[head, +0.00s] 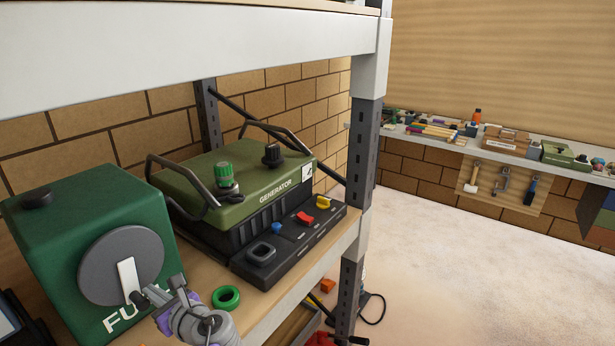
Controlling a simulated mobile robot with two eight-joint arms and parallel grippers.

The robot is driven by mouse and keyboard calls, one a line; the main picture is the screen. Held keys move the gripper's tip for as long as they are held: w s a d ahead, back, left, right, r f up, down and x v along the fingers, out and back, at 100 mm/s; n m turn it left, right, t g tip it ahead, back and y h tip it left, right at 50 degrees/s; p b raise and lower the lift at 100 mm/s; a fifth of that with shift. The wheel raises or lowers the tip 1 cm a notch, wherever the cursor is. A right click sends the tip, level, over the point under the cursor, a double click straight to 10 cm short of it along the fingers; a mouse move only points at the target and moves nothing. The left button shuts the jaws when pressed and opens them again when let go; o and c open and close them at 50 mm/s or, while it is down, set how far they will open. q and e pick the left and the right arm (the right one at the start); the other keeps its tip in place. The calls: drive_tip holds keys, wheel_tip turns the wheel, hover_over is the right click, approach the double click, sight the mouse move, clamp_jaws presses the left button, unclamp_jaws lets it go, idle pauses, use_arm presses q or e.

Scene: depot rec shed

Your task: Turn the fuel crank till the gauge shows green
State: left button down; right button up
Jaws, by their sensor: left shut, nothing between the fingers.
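The green fuel box (60,215) stands on the shelf at the left, with part of its white lettering hidden. On its front is a round grey disc (100,268) with a white crank bar (127,279) slanting down to the right from near the disc's middle. My left gripper (146,297) is shut and empty at the lower end of this bar; I cannot tell whether it touches. A small white plate (307,172) with a dark mark sits on the green generator (255,185); I cannot tell whether it is the gauge. My right gripper is not in view.
A green ring (226,297) lies on the wooden shelf beside my gripper. A black switch panel (290,240) fronts the generator. A grey shelf post (364,150) stands to the right. A tool bench (450,142) is at the far wall, with open floor before it.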

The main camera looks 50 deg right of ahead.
use_arm(q)
drive_tip(key=shift+w, duration=0.1)
drive_tip(key=shift+a+f, duration=0.1)
drive_tip(key=shift+a, duration=1)
drive_tip(key=shift+a+r, duration=0.2)
drive_tip(key=shift+a, duration=0.85)
